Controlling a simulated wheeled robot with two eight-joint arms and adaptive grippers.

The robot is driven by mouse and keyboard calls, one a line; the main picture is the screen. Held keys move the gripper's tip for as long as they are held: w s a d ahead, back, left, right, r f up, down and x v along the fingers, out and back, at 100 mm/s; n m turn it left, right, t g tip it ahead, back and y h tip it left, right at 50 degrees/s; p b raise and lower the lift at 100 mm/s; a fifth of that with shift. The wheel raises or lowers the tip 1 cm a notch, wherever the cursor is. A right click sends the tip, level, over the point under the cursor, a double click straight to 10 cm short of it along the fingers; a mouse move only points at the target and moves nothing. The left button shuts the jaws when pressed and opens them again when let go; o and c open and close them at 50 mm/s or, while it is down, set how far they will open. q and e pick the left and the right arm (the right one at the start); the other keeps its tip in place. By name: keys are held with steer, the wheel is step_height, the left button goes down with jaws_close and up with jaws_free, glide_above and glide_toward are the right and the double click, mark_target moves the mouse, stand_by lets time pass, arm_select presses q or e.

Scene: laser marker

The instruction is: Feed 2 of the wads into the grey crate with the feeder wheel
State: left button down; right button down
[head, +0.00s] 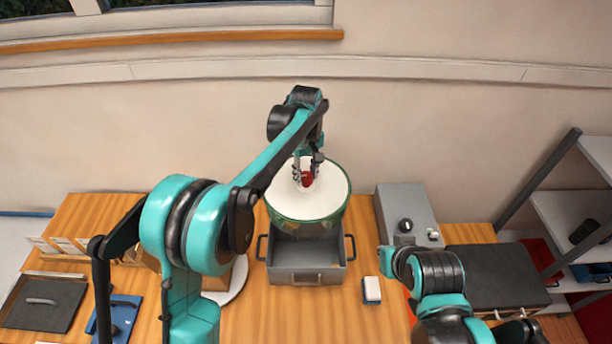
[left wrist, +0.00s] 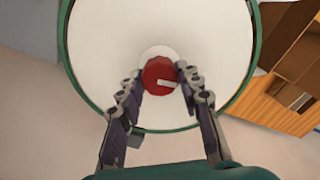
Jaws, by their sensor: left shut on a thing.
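The feeder wheel (head: 332,197) is a white disc with a green rim, standing just behind and above the grey crate (head: 322,277). A red knob (head: 307,181) with a white mark sits at its middle. My left gripper (head: 307,174) reaches down over the wheel and is shut on the red knob. In the left wrist view, its fingers (left wrist: 158,82) lie on both sides of the red knob (left wrist: 156,88), with the white disc (left wrist: 105,50) behind. The visible crate floor looks empty. My right gripper is out of view.
A grey box with a black knob (head: 405,203) stands right of the wheel. A small white and blue block (head: 371,290) lies right of the crate. A black case (head: 497,277) is farther right. A blue item (head: 120,316) and dark tray (head: 42,303) are at left.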

arm_select(q)
steer(key=shift+n, duration=0.9)
steer(key=c, duration=1)
jaws_free()
steer(key=shift+r, duration=0.1)
step_height(320, 180, up, 12)
steer(key=shift+f, duration=0.1)
